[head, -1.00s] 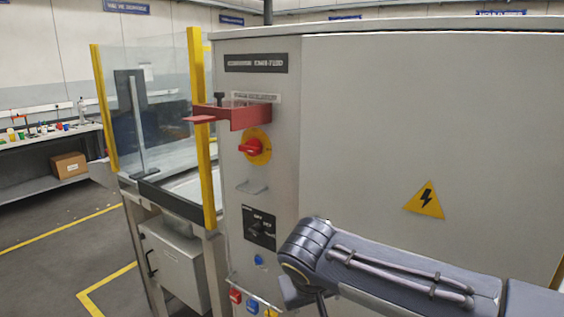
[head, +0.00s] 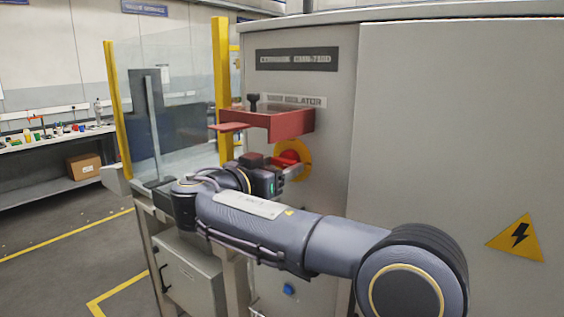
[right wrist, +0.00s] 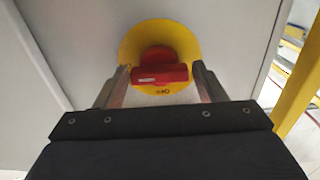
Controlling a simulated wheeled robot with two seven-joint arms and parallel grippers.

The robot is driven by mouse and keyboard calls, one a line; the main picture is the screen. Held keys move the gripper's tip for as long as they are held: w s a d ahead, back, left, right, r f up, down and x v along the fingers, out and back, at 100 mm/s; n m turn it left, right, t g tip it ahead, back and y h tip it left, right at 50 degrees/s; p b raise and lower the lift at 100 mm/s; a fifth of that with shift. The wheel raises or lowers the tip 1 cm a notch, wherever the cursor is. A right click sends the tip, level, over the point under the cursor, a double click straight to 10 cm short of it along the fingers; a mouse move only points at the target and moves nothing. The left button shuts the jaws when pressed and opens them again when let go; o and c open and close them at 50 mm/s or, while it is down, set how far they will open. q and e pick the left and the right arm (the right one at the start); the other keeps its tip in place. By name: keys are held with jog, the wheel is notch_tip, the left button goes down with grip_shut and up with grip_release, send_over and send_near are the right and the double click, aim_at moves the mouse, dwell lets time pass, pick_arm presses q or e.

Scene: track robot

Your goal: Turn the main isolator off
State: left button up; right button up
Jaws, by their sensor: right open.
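The main isolator is a red rotary handle (right wrist: 160,70) on a round yellow plate (right wrist: 188,38), on the grey cabinet front. In the right wrist view the handle's grip bar lies across the picture, with small lettering below it on the plate. My right gripper (right wrist: 160,80) is open, one finger on each side of the handle; I cannot tell whether either touches it. In the head view my right gripper (head: 290,170) is at the isolator and partly covers the handle (head: 288,158) and yellow plate (head: 306,158). My left gripper is not in view.
A red bracket (head: 290,124) with a flap and black knob juts out just above the isolator. A glass guard with yellow posts (head: 222,80) stands to the left. A blue button (head: 289,289) is lower on the cabinet. A warning triangle (head: 518,240) marks the right door.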

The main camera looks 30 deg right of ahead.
jog(key=shift+w+d, duration=0.25)
jog(key=shift+d, duration=0.35)
jog(key=c, duration=0.7)
jog(key=shift+o, duration=0.2)
